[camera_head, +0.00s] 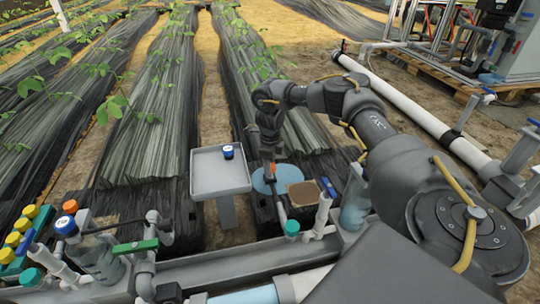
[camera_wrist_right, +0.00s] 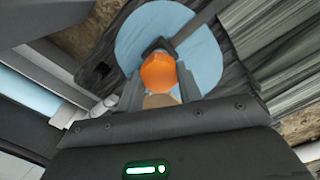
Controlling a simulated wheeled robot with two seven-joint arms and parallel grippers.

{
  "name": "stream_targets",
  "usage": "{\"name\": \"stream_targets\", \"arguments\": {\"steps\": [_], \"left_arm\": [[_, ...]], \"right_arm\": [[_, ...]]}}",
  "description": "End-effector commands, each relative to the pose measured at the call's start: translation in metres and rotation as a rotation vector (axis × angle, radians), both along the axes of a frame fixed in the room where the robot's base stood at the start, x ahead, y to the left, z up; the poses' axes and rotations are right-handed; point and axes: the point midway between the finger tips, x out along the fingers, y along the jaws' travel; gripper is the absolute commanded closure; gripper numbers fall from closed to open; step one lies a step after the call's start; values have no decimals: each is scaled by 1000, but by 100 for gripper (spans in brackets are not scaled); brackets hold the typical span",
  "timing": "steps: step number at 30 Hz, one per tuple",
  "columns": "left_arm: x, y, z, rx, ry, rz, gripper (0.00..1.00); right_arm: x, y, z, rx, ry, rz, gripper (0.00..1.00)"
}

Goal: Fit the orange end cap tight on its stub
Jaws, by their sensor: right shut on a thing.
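The orange end cap (camera_wrist_right: 158,72) sits between the fingertips of my right gripper (camera_wrist_right: 160,82) in the right wrist view. The gripper is shut on it. In the head view, my right gripper (camera_head: 268,160) points down beside the grey tray, and a bit of orange shows at its fingertips. A thin grey pipe (camera_head: 281,208) runs from just below the gripper to a teal fitting (camera_head: 291,228). I cannot tell which stub belongs to the orange cap, or whether the cap touches one. Another orange cap (camera_head: 70,206) shows at the left. My left gripper is not in view.
A grey tray (camera_head: 208,190) on a post holds a blue cap (camera_head: 228,152). A light blue disc (camera_head: 262,186) and a brown patch (camera_head: 303,194) lie below the gripper. Upright grey pipes (camera_head: 323,210) and a blue cap (camera_head: 328,187) stand close on the right. Crop rows lie behind.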

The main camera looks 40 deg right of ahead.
Motion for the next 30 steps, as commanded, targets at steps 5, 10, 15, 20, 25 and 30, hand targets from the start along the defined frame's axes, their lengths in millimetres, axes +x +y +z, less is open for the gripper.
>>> {"name": "stream_targets", "arguments": {"steps": [5,10,15,20,25,30], "left_arm": [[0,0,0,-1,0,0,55],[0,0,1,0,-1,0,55],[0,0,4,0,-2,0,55],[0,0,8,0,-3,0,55],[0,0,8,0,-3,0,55],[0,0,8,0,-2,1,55]], "right_arm": [[0,0,0,0,0,-1,86],[0,0,0,0,0,-1,86],[-1,0,-2,0,0,-1,86],[-2,-1,-7,0,1,-1,86],[-1,-1,-8,0,0,-1,86],[-1,-1,-9,0,0,-1,86]]}}
